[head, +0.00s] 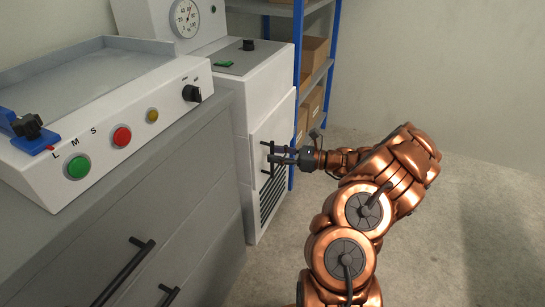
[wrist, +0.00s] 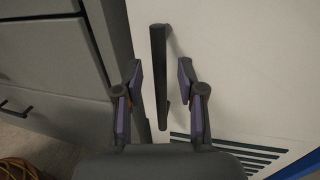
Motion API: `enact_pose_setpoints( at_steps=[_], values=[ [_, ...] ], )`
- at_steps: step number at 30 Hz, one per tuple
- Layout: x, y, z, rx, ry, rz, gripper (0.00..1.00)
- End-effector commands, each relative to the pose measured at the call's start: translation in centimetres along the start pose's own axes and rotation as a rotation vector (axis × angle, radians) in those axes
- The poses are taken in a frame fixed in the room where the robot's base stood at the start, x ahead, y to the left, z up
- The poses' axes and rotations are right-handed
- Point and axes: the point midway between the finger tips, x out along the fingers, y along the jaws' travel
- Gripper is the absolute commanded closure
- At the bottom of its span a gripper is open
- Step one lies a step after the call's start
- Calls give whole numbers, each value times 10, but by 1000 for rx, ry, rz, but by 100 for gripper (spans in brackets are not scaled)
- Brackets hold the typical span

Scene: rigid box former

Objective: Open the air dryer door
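The air dryer is a white cabinet with a gauge (head: 186,18) on a neighbouring white unit; its door (head: 273,140) faces right and looks closed. A dark vertical bar handle (head: 267,158) is on the door, and it also shows in the wrist view (wrist: 159,70). My gripper (head: 284,154) is at the handle in the head view. In the wrist view my gripper (wrist: 160,85) is open, with one finger on each side of the handle's lower part. Gaps show between the fingers and the handle.
A grey counter with drawers and dark handles (head: 125,270) stands at left, carrying a white control box (head: 110,110) with coloured buttons. Blue shelving (head: 297,60) with cardboard boxes (head: 313,55) stands behind the dryer. Door vents (wrist: 240,150) lie below the handle. The floor (head: 480,220) at right is clear.

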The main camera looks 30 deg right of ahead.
Motion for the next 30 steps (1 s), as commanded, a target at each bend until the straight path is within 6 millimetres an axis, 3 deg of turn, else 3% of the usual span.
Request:
enact_pose_setpoints(
  at_steps=[6, 14, 26, 30],
  values=[
    [13, -1, 0, -2, 1, -2, 61],
    [15, -1, 1, -1, 0, -2, 61],
    [15, -1, 1, -1, 0, -2, 100],
    [14, -1, 1, -1, 0, -2, 100]
  ],
)
